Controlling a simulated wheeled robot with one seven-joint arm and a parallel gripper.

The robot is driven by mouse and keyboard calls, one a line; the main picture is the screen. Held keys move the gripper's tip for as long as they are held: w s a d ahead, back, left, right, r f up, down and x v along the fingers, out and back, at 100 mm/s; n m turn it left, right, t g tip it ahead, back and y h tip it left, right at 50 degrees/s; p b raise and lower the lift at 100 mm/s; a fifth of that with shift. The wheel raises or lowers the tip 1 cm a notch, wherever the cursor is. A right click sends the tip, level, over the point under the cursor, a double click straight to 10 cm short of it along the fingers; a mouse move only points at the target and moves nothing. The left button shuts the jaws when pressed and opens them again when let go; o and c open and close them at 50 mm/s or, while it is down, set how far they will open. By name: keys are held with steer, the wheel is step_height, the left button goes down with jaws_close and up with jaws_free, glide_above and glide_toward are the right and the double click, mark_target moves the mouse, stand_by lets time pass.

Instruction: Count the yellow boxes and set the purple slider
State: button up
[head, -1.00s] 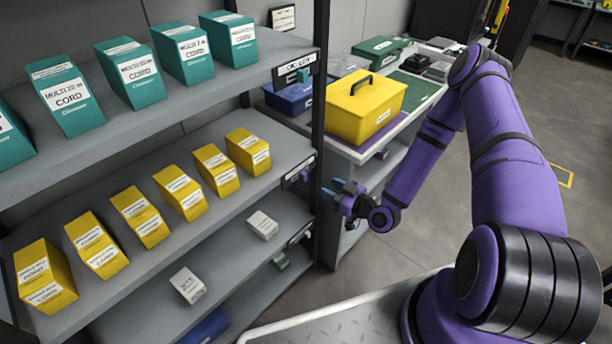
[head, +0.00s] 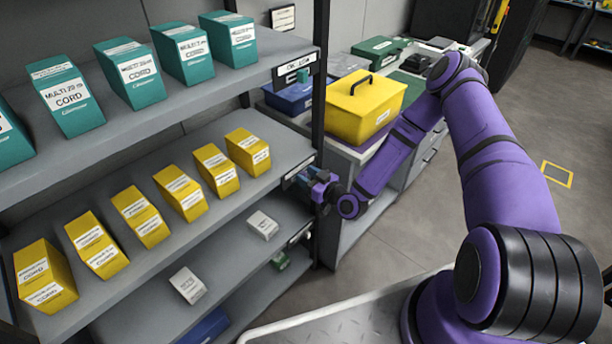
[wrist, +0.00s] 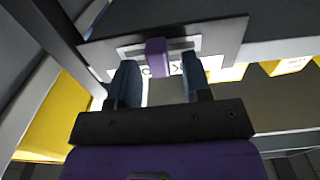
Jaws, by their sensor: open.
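Several yellow boxes (head: 141,217) with white labels stand in a row on the middle shelf (head: 150,258). The purple slider (wrist: 157,57) sits on a grey plate (wrist: 225,38) with a pale, marked strip at the shelf edge in the wrist view. My gripper (wrist: 161,76) is open, with one dark finger on each side of the slider's near end. I cannot tell whether the fingers touch it. In the head view my gripper (head: 303,181) is at the right end of the middle shelf's front edge and hides most of the plate there.
Teal cord boxes (head: 136,72) fill the top shelf. Small white boxes (head: 187,285) are on the lower shelf. A dark rack post (head: 319,90) stands close behind my gripper. A yellow toolbox (head: 365,108) sits on the bench to the right. The floor is clear.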

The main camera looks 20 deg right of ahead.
steer(key=shift+w+a, duration=0.15)
steer(key=shift+w, duration=0.1)
jaws_close()
steer(key=shift+s+a, duration=0.35)
steer(key=shift+a, duration=0.25)
steer(key=shift+s+a, duration=0.35)
steer(key=shift+a, duration=0.25)
jaws_free()
steer(key=shift+s, duration=0.1)
steer(key=v, duration=1)
steer(key=shift+s+d, duration=0.2)
steer(key=shift+s, duration=0.05)
